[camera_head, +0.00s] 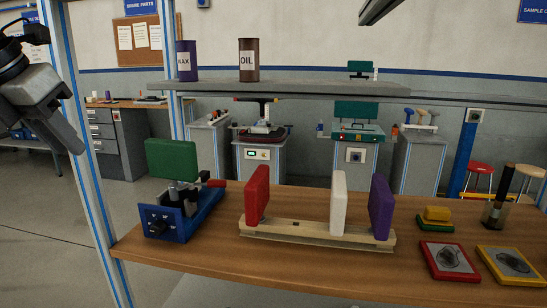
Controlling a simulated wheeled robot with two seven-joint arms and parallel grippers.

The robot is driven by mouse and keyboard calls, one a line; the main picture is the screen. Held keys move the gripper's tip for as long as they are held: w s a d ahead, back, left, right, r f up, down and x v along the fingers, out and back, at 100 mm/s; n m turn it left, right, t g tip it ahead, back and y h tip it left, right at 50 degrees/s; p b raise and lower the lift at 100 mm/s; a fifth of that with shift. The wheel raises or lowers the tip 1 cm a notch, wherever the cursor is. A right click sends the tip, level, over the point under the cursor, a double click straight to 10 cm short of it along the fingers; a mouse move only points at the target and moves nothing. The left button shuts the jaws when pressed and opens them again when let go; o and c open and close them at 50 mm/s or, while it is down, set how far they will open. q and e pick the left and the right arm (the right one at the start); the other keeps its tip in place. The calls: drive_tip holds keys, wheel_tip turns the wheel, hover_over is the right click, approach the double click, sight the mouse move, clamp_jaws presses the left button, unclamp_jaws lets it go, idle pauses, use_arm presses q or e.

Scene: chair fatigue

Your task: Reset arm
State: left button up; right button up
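My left gripper (48,112) hangs at the upper left, in front of the blue-and-white frame post and well away from the workbench things. A dark finger points down and right; I see nothing held, but the angle hides the gap. My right gripper is not clearly seen. A blue test fixture (168,222) with a red-tipped lever stands at the left of the bench, with a green panel (171,159) upright on it. A pale wooden rack (300,232) in the middle holds a red panel (257,193), a white panel (338,202) and a purple panel (380,207) upright.
A grey shelf (310,89) spans above the wooden bench (215,258), carrying a purple WAX can (187,61) and a brown OIL can (248,60). At right are yellow and green blocks (436,217), a brush holder (496,213), and red (449,262) and yellow (512,266) trays. A dark object (379,10) overhangs the top.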

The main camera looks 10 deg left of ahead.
use_arm(q)
drive_tip(key=d+f+n+g+h, duration=0.1)
drive_tip(key=d+f+h, duration=0.3)
drive_tip(key=d+h, duration=0.5)
drive_tip(key=d+f+n+g+h, duration=0.1)
drive_tip(key=d+f+h, duration=0.35)
drive_tip(key=d, duration=0.75)
drive_tip(key=d+f+n+g+h, duration=0.1)
drive_tip(key=d+f+h, duration=0.5)
drive_tip(key=d, duration=0.5)
drive_tip(key=w+a+f+n+t+y, duration=0.1)
drive_tip(key=a+f+n+t+y, duration=0.2)
drive_tip(key=f+n+t+y, duration=0.55)
drive_tip(key=w+a+f+n+t+y, duration=0.1)
drive_tip(key=a+f+n+t, duration=0.35)
drive_tip(key=n, duration=0.95)
drive_tip(key=s+a+f+n+g+y, duration=0.2)
drive_tip(key=s+f, duration=0.5)
drive_tip(key=f, duration=0.4)
drive_tip(key=s+a+f+n+g+y, duration=0.2)
drive_tip(key=s+f+n+y, duration=0.3)
drive_tip(key=f, duration=0.5)
drive_tip(key=shift+s+f+n+g+y, duration=0.35)
drive_tip(key=shift+s+n+g, duration=0.35)
drive_tip(key=shift+s+n, duration=0.35)
use_arm(e)
drive_tip(key=shift+w, duration=0.6)
